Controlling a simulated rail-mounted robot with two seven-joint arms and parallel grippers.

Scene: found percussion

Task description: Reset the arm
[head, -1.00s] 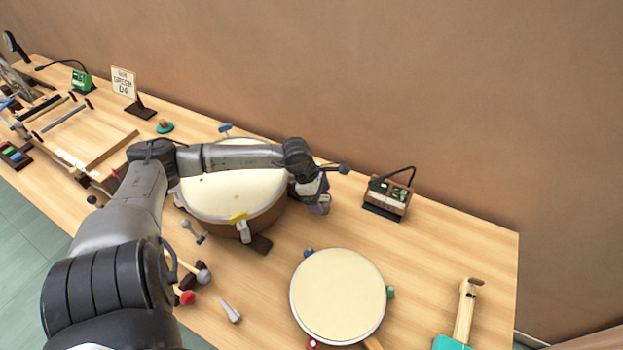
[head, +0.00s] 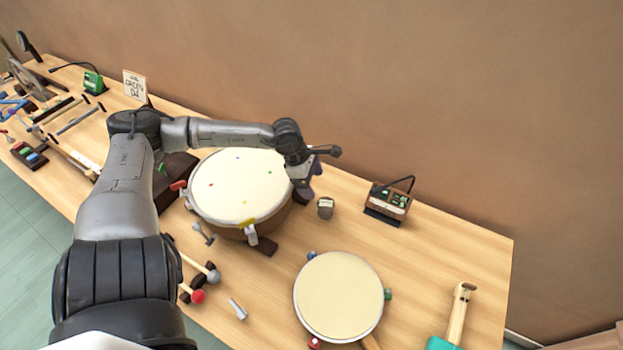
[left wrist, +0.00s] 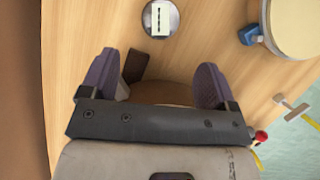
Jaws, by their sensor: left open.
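My left arm comes in from the left in the head view and reaches over the large drum (head: 235,185). My left gripper (head: 308,188) hangs at the drum's right edge, pointing down. In the left wrist view the gripper's two purple fingers (left wrist: 155,85) are spread apart with nothing between them. A small round grey object with a light top (head: 325,208) stands on the table just right of the gripper. It also shows in the left wrist view (left wrist: 161,18), beyond the fingertips. My right gripper is not in view.
A smaller drum (head: 338,296) lies at the front. A brown box with a cable (head: 388,200) stands at the back right. A teal-ended tool (head: 455,320) lies at the right. The right table stretch is largely clear.

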